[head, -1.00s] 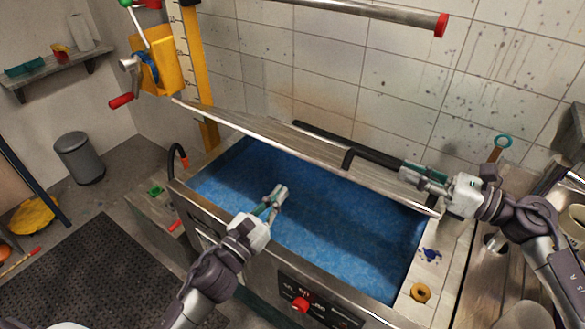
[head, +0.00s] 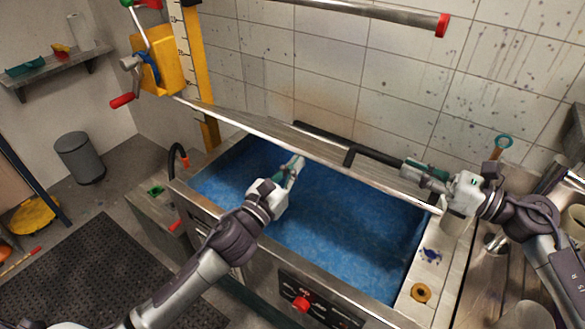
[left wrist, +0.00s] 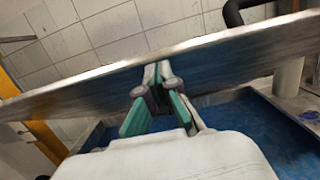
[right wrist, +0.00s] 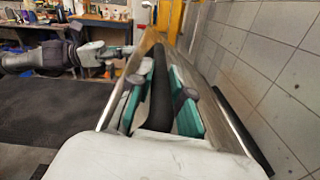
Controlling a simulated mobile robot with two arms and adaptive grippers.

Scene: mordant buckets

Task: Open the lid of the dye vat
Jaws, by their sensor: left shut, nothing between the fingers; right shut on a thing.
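The dye vat (head: 178,187) is a steel tub of blue liquid. Its steel lid (head: 240,120) is raised along the back, tilted, with the liquid exposed. A black handle bar (head: 330,137) runs along the lid. My right gripper (head: 406,172) is shut on this bar near its right end; the right wrist view shows the bar (right wrist: 161,100) between the fingers. My left gripper (head: 298,160) is shut and empty over the tub, close to the lid's lower edge. In the left wrist view its fingertips (left wrist: 157,72) overlap the lid (left wrist: 225,60); I cannot tell whether they touch.
A yellow post with a crank box (head: 155,62) stands at the back left. A steel bar with a red end (head: 440,25) crosses above the vat. The right ledge carries a brass ring (head: 421,292). A grey bin (head: 78,158) stands on the floor at left.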

